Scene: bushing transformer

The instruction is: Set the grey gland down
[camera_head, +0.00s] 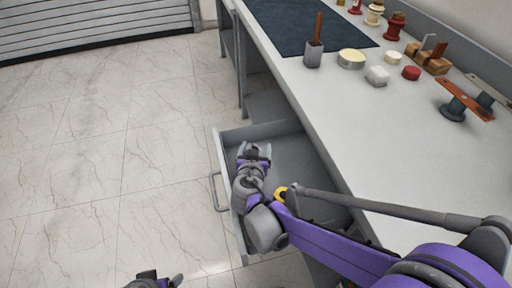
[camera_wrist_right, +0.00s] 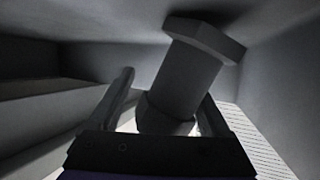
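The grey gland (camera_wrist_right: 187,80), a dark cylinder with a wide hexagonal head, shows in the right wrist view, tilted in the picture, inside the open drawer. My right gripper (camera_head: 255,151) is over the left part of the drawer in the head view. Its two fingers (camera_wrist_right: 168,105) stand apart on either side of the gland's lower end, with narrow gaps showing, so it looks open around the gland. Whether the gland rests on the drawer floor is hidden. My left gripper (camera_head: 160,279) shows only partly at the bottom edge of the head view.
The grey drawer (camera_head: 224,158) stands pulled out from the workbench (camera_head: 350,130). On the bench are a dark mat (camera_head: 300,22), a grey block with a brown handle (camera_head: 313,56), a cream round part (camera_head: 352,58), a red cap (camera_head: 411,73) and other parts. The tiled floor at left is clear.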

